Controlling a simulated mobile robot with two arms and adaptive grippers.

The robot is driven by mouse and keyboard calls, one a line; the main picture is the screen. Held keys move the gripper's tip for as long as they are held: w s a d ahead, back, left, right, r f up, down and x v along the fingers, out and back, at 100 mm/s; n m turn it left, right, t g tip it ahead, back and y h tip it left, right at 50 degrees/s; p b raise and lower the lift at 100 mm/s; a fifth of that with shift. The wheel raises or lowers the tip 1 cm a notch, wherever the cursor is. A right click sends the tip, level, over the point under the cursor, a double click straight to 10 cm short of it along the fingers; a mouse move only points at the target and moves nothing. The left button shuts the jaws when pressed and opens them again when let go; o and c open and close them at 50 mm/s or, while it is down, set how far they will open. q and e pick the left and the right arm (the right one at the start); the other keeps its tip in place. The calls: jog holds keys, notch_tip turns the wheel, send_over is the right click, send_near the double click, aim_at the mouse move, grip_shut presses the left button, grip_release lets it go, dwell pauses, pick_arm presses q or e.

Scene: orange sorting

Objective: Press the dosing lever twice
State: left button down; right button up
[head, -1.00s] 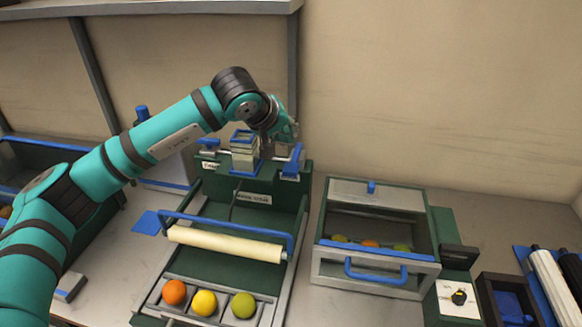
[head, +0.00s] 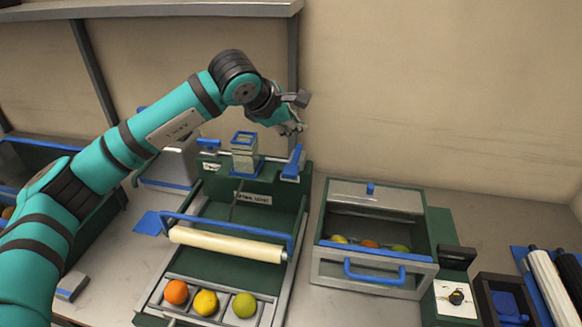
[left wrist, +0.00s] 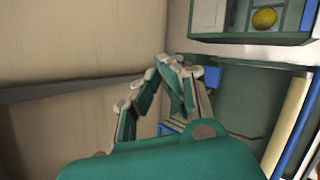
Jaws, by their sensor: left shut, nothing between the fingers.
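A green sorting machine (head: 302,198) stands in the middle of the head view. At its back is a small clear hopper with a blue rim (head: 244,150). A blue lever (head: 293,162) sits to the right of the hopper and a smaller blue handle (head: 208,143) to its left; I cannot read which label marks the dosing lever. My left gripper (head: 292,126) is shut and empty, above and behind the right blue lever, apart from it. Its fingers (left wrist: 168,68) also show in the left wrist view. My right gripper is not in view.
A roller (head: 225,244) under a blue bar crosses the machine. Orange (head: 176,292), yellow (head: 205,303) and green (head: 244,304) fruits lie in front slots. A drawer box with fruits (head: 335,283) stands right. A shelf (head: 150,9) hangs above; the wall is close behind.

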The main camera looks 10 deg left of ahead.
pick_arm(q)
jog(key=shift+r+n, duration=0.15)
jog(key=shift+n, duration=0.55)
jog(key=b, duration=0.3)
send_over(294, 170)
notch_tip(294, 170, down, 8)
jog(key=shift+a+r, duration=0.1)
jog(key=shift+f+b, duration=0.55)
jog(key=shift+b, duration=0.2)
dwell(0.6)
jog(key=shift+f+b, duration=0.4)
jog(key=shift+b, duration=0.3)
